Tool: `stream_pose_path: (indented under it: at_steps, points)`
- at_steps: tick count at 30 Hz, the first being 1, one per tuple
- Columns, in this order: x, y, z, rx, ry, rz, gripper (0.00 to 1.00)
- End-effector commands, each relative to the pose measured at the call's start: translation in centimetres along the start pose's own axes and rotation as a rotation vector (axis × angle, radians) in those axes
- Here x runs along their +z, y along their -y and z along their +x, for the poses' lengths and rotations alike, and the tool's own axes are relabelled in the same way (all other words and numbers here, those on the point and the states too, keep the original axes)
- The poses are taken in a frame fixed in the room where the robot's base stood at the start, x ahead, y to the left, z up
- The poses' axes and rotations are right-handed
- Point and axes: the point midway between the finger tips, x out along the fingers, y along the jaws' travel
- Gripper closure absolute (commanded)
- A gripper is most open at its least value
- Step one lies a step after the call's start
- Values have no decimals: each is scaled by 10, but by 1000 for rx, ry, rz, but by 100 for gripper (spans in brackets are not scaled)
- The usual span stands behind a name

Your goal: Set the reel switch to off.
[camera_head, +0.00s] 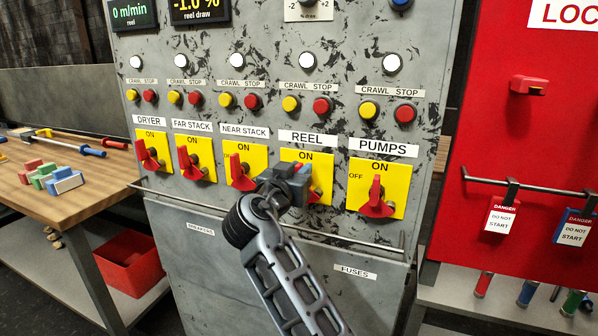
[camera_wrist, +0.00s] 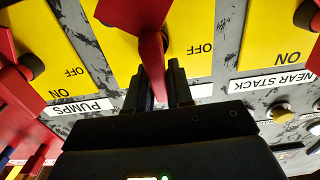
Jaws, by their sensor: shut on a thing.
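The reel switch has a yellow plate (camera_head: 322,165) under a REEL label and a red handle. In the head view my gripper (camera_head: 300,172) covers the left and middle of this plate and most of the handle. The wrist view is upside down and shows the red handle (camera_wrist: 150,50) running down between my two dark fingers (camera_wrist: 164,85). My gripper is shut on it. The handle lies toward the plate's ON edge. The OFF mark (camera_wrist: 200,48) shows to one side of it in the wrist view. The REEL label is mostly hidden there.
The near stack switch (camera_head: 238,172) and the pumps switch (camera_head: 377,197) stand close on either side. Yellow and red crawl and stop buttons (camera_head: 321,107) sit above. A metal rail (camera_head: 350,241) runs below the switches. A red lockout board (camera_head: 530,130) stands at right.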

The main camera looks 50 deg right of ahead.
Motion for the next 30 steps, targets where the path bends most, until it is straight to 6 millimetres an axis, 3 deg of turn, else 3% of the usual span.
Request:
stream_pose_path:
  at_steps: [14, 30]
  points:
    - [0, 2, 0, 0, 0, -46, 100]
    - [2, 16, 0, -1, 0, -469, 100]
